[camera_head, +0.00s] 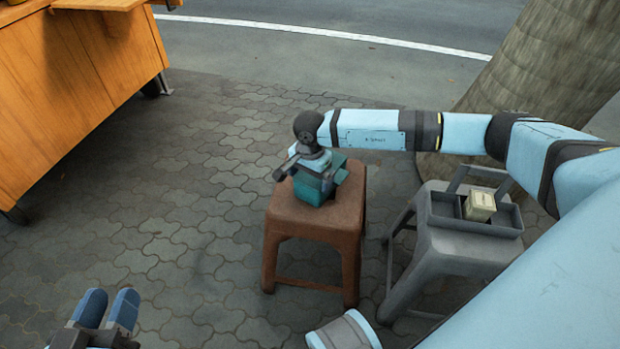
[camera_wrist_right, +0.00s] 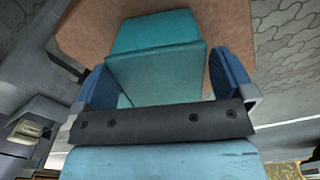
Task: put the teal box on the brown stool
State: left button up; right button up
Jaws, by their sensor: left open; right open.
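The teal box (camera_head: 313,187) rests on the seat of the brown stool (camera_head: 335,215) in the head view. My right gripper (camera_head: 318,172) is over the box, its fingers apart. In the right wrist view the teal box (camera_wrist_right: 158,62) lies between the two blue fingers of my right gripper (camera_wrist_right: 165,85), with a gap beside the right finger; contact at the left finger is unclear. The brown stool (camera_wrist_right: 228,35) shows beneath the box there. My left gripper (camera_head: 108,308) is low at the left of the head view, open and empty, away from the stool.
A grey stool (camera_head: 450,250) stands right of the brown stool, bearing a grey divided tray (camera_head: 440,212) with a small cream box (camera_head: 479,206). An orange wooden cart (camera_head: 60,90) stands at the left. A tree trunk (camera_head: 545,60) rises behind. Paving at left is clear.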

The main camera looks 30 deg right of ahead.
notch_tip(320, 180, up, 5)
jog(key=shift+f+p, duration=0.2)
jog(key=shift+p, duration=0.6)
pick_arm(q)
jog(key=shift+n+t, duration=0.7)
jog(key=shift+t, duration=0.1)
jog(key=r+p, duration=0.1)
jog(key=r, duration=0.3)
jog(key=shift+s+p, duration=0.4)
pick_arm(e)
notch_tip(320, 180, up, 6)
jog(key=shift+f, duration=0.15)
